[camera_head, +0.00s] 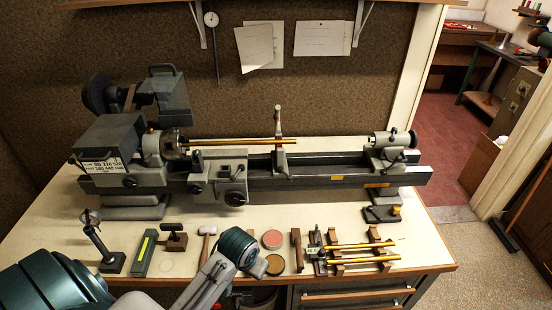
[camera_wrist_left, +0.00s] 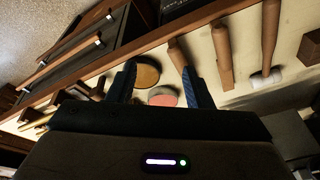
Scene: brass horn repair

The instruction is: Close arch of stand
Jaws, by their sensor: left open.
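The steady-rest stand (camera_head: 281,160) rises from the lathe bed at mid-length. Its thin upper arm (camera_head: 278,122) points straight up above the brass tube (camera_head: 240,142), so the arch looks open. The tube runs from the chuck to the stand. My left gripper (camera_wrist_left: 160,82) is open and empty in the left wrist view, its two blue fingers apart. Between the fingers the brown disc and the reddish disc show beyond. In the head view my left arm reaches over the bench front, well short of the stand; its fingers cannot be made out. My right gripper is not in view.
The lathe bed (camera_head: 320,180) spans the bench, with a tailstock (camera_head: 390,145) at right. Along the front lie a mallet (camera_head: 207,236), a reddish disc (camera_head: 272,239), a brown disc (camera_head: 275,265) and a wooden rack (camera_head: 340,262) with brass tubes. Hanging papers (camera_head: 325,38) are behind.

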